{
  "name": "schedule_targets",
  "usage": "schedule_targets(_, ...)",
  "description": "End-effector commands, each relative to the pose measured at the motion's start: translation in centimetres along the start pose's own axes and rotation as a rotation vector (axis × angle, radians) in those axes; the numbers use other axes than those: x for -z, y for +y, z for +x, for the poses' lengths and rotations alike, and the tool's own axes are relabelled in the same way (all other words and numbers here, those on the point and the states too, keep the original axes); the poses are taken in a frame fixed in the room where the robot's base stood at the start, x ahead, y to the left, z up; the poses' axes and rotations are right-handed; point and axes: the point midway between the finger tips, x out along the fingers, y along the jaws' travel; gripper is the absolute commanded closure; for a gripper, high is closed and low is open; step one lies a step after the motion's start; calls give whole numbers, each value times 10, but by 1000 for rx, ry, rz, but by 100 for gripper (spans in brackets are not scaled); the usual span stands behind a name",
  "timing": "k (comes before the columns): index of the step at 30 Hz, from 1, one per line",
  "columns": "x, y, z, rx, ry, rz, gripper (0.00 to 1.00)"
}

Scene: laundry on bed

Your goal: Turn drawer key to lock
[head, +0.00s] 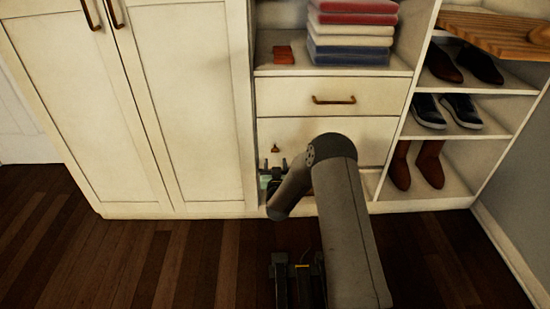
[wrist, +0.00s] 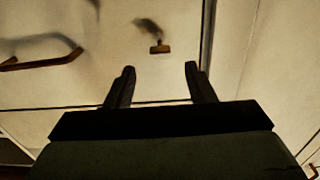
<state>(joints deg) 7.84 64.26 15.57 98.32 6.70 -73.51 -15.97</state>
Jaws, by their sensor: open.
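A small brass drawer key (head: 275,149) sticks out of the lower drawer front (head: 345,133), near its left edge. In the wrist view the key (wrist: 159,49) is seen beyond my fingertips, roughly centred between them and apart from them. My gripper (head: 276,166) is just below the key in the head view, partly hidden by my own arm. In the wrist view my gripper (wrist: 160,70) has its two fingers spread with nothing between them.
An upper drawer with a bronze handle (head: 334,100) is above. Folded towels (head: 351,32) and a small red-brown item (head: 284,54) sit on the shelf. Tall cabinet doors (head: 190,100) stand left, shoe shelves (head: 455,147) right. The wooden floor in front (head: 150,260) is clear.

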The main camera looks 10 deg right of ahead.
Motion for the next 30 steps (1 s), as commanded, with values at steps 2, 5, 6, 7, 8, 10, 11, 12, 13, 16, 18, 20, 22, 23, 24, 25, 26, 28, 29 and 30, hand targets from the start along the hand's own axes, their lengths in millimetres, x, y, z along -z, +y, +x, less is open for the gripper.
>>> schedule_targets(2, -3, 0, 17, -1, 2, 1, 51)
schedule_targets(5, -2, 0, 34, -1, 2, 0, 51)
schedule_targets(6, -2, 0, 40, -1, 1, 1, 51)
schedule_targets(7, -2, 0, 44, -1, 2, 1, 51)
schedule_targets(8, -2, 0, 47, 0, 0, 0, 51)
schedule_targets(10, -2, 0, 54, 0, 0, 0, 51)
schedule_targets(11, -2, 0, 56, 0, -1, -1, 51)
schedule_targets(12, -2, 0, 58, 0, -1, -1, 51)
schedule_targets(13, -1, 0, 59, 0, -1, -1, 51)
schedule_targets(16, -1, 0, 61, 0, -1, -1, 51)
schedule_targets(18, 0, 0, 61, 0, -1, -1, 51)
schedule_targets(20, 0, 0, 61, 1, -1, -1, 51)
schedule_targets(22, 0, 0, 61, 1, -1, -1, 51)
schedule_targets(23, 0, 0, 61, 1, -1, -1, 59)
schedule_targets(24, 0, 0, 61, 1, -1, -1, 70)
schedule_targets(25, 0, 0, 61, 1, -1, -1, 79)
schedule_targets(26, 0, 0, 61, 1, -1, -1, 87)
schedule_targets(28, 0, 0, 61, 1, -1, -1, 96)
schedule_targets(29, 0, 0, 61, 1, -1, -1, 96)
schedule_targets(30, 0, 0, 61, 1, -1, -1, 96)
